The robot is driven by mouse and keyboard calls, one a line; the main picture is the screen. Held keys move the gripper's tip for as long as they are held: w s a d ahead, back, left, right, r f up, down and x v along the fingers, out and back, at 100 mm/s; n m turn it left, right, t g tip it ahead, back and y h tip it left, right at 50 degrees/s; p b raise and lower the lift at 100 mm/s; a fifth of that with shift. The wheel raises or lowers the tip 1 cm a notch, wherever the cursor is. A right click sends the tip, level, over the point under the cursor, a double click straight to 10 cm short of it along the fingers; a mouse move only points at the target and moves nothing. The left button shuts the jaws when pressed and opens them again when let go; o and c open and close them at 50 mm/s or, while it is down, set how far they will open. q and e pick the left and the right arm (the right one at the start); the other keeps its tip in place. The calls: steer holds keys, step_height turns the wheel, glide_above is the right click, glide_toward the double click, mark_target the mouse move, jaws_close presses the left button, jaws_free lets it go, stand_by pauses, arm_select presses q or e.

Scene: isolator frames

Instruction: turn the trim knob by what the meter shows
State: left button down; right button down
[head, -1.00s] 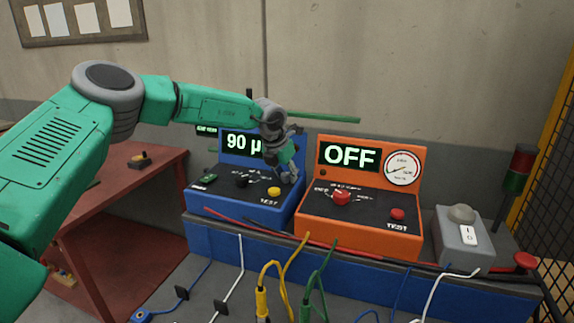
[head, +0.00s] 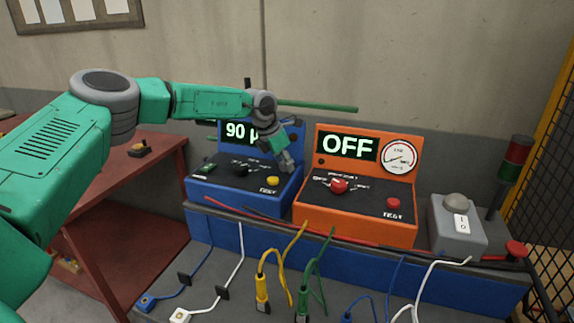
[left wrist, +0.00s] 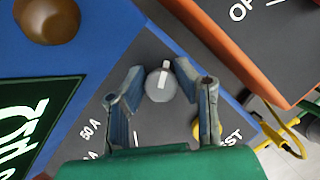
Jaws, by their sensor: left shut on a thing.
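The blue meter (head: 240,197) stands at the back of the bench. Its lit display (head: 238,132) reads "90 µ", with its right end hidden by my left arm. The trim knob (left wrist: 160,86) is a round grey knob with a white pointer line on the blue meter's dark panel. My left gripper (head: 286,162) reaches down over the panel's right side. In the left wrist view its two fingers (left wrist: 158,76) stand on either side of the knob, shut on it. The gripper hides the knob in the head view. My right gripper is not in view.
An orange unit (head: 350,225) reading "OFF" stands just right, with a red knob (head: 339,186) and a round dial (head: 400,156). A yellow button (head: 272,181) sits near my left gripper. A grey switch box (head: 456,228) is farther right. Several coloured leads (head: 262,285) hang in front.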

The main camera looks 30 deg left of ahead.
arm_select(q)
steer(key=shift+a+r, duration=0.15)
steer(key=shift+a, duration=0.05)
steer(key=c, duration=1.3)
jaws_free()
steer(key=shift+o, duration=0.2)
steer(key=shift+s+a, duration=0.1)
steer(key=shift+s, duration=0.1)
steer(key=v, duration=1.2)
steer(key=shift+a, duration=0.2)
